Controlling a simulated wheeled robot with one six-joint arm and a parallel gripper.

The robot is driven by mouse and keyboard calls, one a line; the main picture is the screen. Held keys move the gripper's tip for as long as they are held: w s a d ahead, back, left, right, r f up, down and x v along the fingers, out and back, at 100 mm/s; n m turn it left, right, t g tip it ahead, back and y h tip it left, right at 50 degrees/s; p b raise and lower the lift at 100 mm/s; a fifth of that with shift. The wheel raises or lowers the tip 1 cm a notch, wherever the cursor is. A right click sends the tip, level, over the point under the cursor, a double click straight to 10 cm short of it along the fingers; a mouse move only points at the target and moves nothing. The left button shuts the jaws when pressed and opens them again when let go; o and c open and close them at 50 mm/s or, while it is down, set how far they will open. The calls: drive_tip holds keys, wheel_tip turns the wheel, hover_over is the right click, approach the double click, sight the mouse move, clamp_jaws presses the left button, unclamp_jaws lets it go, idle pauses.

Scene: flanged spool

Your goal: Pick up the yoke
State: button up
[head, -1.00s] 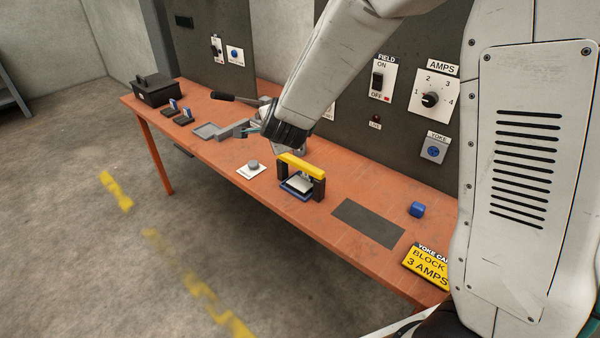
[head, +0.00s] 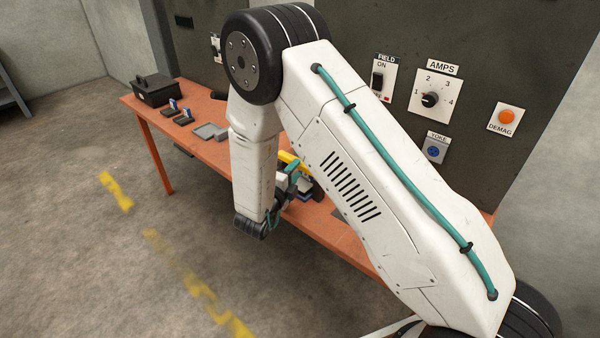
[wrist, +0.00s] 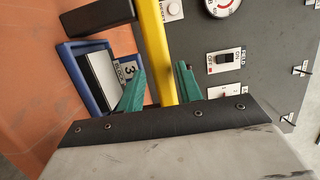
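The yoke is a yellow bar with dark legs. In the wrist view its yellow bar (wrist: 158,45) runs between the two green fingers of my gripper (wrist: 160,88). The fingers stand apart on either side of the bar, and a gap shows at the left finger. In the head view a piece of the yoke (head: 287,158) shows beside my gripper (head: 292,173), mostly hidden by my arm. A grey block marked 3 sits in a blue frame (wrist: 70,70) below the yoke in the wrist view.
The orange bench (head: 199,150) runs along a dark panel (head: 460,80) with a field switch (head: 377,82), an amps knob (head: 430,99) and an orange demag button (head: 506,117). A black box (head: 156,90) stands at the far left end. The floor in front is clear.

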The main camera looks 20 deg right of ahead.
drive_tip(key=x, duration=0.5)
drive_tip(key=shift+w+d, duration=0.25)
drive_tip(key=shift+d, duration=0.05)
clamp_jaws()
drive_tip(key=shift+r, duration=0.1)
idle(1.0)
